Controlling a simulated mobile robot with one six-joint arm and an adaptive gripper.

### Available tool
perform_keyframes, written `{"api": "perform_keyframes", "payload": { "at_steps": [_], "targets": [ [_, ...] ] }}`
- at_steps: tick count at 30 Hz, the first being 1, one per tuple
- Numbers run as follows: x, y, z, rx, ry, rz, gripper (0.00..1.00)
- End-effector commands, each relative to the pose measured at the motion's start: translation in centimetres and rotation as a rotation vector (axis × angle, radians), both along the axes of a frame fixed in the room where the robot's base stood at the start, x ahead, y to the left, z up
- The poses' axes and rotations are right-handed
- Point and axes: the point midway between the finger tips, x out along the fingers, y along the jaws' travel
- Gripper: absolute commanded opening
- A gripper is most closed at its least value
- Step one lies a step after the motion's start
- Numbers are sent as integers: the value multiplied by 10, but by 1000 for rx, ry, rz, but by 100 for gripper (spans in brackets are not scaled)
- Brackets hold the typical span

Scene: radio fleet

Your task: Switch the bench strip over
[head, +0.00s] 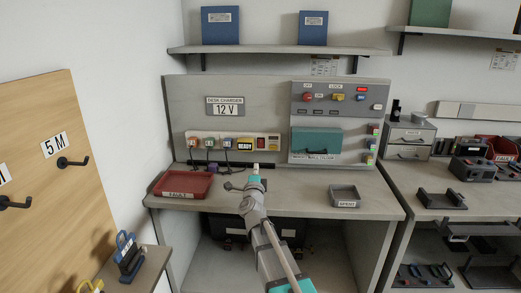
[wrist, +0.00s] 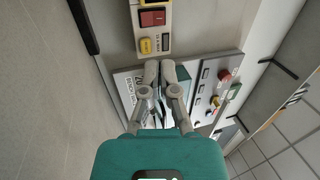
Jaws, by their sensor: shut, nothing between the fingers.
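The bench strip (head: 225,142) is a pale bar low on the grey back panel. It carries several sockets with plugs, a yellow READY label (head: 245,144) and a red switch (head: 261,142) near its right end. In the wrist view the red switch (wrist: 153,18) sits in a dark frame, with a small yellow button (wrist: 146,45) and a dark display (wrist: 165,42) at the strip's end. My gripper (head: 256,168) is below the strip's right end in the head view. In the wrist view its fingertips (wrist: 160,66) are together and empty, close to that end. Contact cannot be told.
A red tray (head: 183,195) lies left on the bench and a grey SPENT bin (head: 345,203) right. A panel with a teal cover (head: 316,141) and coloured buttons stands right of the strip. Cables hang below the sockets. The bench middle is mostly clear.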

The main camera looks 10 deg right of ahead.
Motion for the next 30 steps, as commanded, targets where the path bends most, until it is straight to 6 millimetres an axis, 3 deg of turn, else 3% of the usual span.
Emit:
{"api": "perform_keyframes", "payload": {
  "at_steps": [20, 30],
  "targets": [
    [4, -5, 1, 31, -24, -25, 0],
    [34, -13, 10, 29, -23, -26, 0]
  ]
}}
